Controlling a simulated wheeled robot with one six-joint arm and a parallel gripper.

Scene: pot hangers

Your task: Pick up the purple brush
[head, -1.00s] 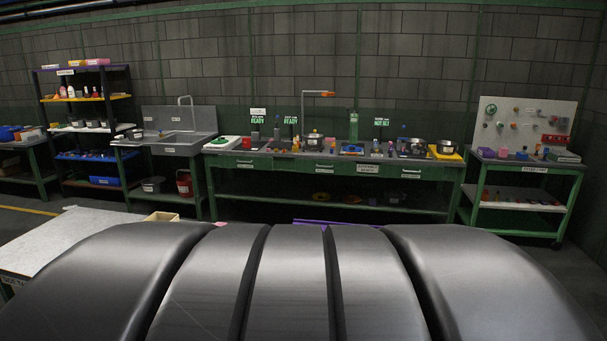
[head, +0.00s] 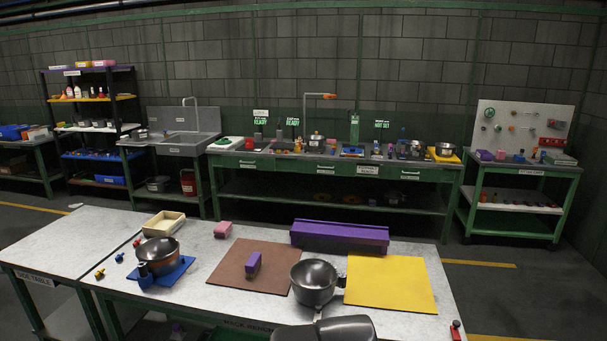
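A small purple block-like thing (head: 253,264), which looks like the purple brush, lies on a brown mat (head: 228,277) on the near table in the head view. It is too small to make out bristles. A dark pot (head: 314,284) with a handle stands just right of it, partly over the mat's right edge. A dark rounded part, probably of my arm, shows at the bottom edge; no gripper fingers can be made out.
A long purple box (head: 340,236) lies behind the pot. A yellow mat (head: 390,284) is to the right. A pink block (head: 222,230), a cream tray (head: 164,222) and a blue mat (head: 178,274) with a metal bowl (head: 159,250) are left. A workbench (head: 330,163) stands along the wall.

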